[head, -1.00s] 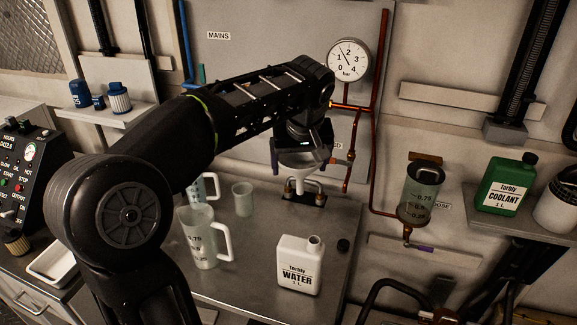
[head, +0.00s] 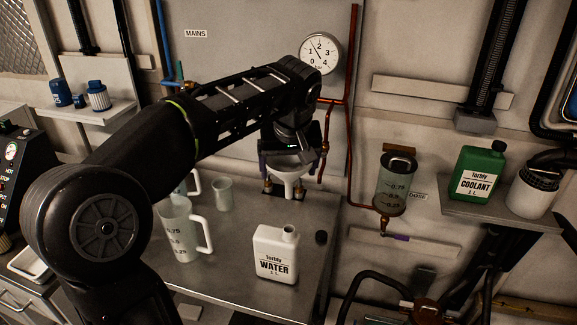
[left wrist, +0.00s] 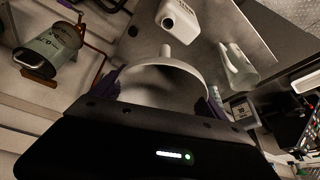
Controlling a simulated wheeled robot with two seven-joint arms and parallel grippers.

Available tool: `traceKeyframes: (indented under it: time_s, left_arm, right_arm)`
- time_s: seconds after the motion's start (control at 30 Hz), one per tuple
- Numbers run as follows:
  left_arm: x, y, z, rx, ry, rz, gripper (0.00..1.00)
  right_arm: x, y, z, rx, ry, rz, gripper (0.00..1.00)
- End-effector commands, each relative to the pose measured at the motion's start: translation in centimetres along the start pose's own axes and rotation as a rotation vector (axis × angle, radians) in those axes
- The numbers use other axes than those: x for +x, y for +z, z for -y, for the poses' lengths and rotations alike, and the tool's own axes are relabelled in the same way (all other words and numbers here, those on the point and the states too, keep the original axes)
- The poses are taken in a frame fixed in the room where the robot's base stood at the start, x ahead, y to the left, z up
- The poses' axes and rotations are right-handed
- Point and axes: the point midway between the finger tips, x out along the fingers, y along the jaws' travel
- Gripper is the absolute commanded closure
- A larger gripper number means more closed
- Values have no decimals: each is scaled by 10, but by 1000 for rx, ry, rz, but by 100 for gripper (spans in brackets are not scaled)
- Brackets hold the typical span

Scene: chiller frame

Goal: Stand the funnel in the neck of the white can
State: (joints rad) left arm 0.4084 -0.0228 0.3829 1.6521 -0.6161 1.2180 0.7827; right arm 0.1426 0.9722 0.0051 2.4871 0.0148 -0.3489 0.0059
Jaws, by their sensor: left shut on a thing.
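The white can (head: 276,252), labelled WATER, stands upright on the metal bench with its neck (head: 289,232) open. It also shows at the top of the left wrist view (left wrist: 180,18). My left gripper (head: 291,160) is shut on the white funnel (head: 289,174), behind the can and apart from it in the head view. The funnel is held spout down, above the bench. In the left wrist view the funnel's wide rim (left wrist: 165,72) lies between the purple-tipped fingers, its spout towards the can. My right gripper is not in view.
A black cap (head: 321,238) lies right of the can. A graduated jug (head: 180,235) stands to its left, with a small beaker (head: 223,194) behind. Brass taps stand on the bench near the funnel. A green coolant can (head: 478,175) is on the right shelf.

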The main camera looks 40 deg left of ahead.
Motion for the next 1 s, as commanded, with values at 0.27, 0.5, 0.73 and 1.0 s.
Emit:
traceKeyframes:
  time_s: [0.27, 0.5, 0.73, 1.0]
  left_arm:
    - [29, 12, 0, 0, 0, 0, 54]
    - [46, 19, 0, 0, 1, -1, 54]
    - [50, 21, 0, 0, 1, -1, 54]
    - [50, 21, 0, 0, 1, -1, 54]
  right_arm:
    - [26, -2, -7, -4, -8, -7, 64]
    - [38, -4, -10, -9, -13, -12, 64]
    - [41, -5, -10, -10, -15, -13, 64]
    - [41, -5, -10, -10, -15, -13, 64]
